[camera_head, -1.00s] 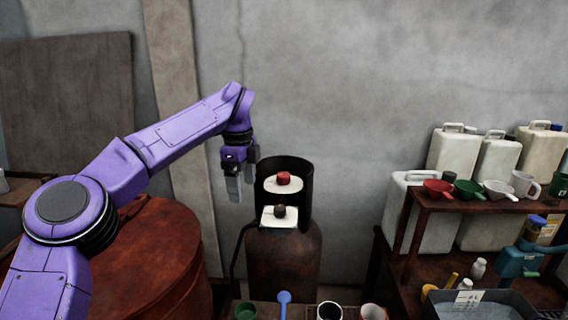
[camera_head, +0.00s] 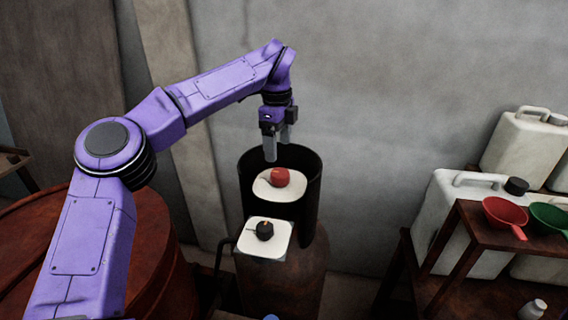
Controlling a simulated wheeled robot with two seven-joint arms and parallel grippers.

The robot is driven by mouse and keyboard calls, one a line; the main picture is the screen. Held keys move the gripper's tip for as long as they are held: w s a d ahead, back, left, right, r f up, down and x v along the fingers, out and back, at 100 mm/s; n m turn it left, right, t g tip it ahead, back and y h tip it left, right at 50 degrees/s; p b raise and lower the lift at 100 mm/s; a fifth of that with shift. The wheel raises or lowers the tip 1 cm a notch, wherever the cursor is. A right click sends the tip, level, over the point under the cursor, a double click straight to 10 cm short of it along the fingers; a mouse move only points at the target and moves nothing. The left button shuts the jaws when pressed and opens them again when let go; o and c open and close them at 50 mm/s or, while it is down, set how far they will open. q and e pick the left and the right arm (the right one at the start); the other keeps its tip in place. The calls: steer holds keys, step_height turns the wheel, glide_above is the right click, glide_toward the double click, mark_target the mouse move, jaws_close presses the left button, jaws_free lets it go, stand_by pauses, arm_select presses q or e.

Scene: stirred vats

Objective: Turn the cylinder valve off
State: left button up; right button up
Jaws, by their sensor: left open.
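The cylinder (camera_head: 300,275) is a rusty brown upright body with a dark open collar (camera_head: 312,205) around its top. A red valve knob (camera_head: 280,177) sits on a white round plate (camera_head: 268,192) inside the collar. Below and in front of it, a black knob (camera_head: 264,230) sits on a white square plate (camera_head: 277,245). My left gripper (camera_head: 278,152) points down with its fingers apart, just above and behind the red knob, near the collar's back rim. It is empty and appears not to touch the knob. My right gripper is not in view.
A large rusty drum (camera_head: 150,260) stands at the left, partly behind my left arm. At the right, a brown shelf (camera_head: 470,225) holds a red scoop (camera_head: 505,214) and a green scoop (camera_head: 548,216), with white jerrycans (camera_head: 450,215) beside it. The wall behind is bare.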

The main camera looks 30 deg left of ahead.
mark_target(278, 171)
arm_select(q)
steer(key=f, duration=0.1)
steer(key=s+f+p, duration=0.1)
steer(key=f, duration=0.1)
steer(key=shift+f, duration=0.15)
steer(key=f, duration=0.2)
steer(key=w+f+p, duration=0.1)
steer(key=f, duration=0.2)
steer(key=shift+w, duration=0.15)
steer(key=shift+s+r, duration=0.15)
steer(key=shift+s, duration=0.15)
steer(key=shift+c, duration=1.2)
steer(key=c, duration=0.8)
steer(key=shift+a, duration=0.1)
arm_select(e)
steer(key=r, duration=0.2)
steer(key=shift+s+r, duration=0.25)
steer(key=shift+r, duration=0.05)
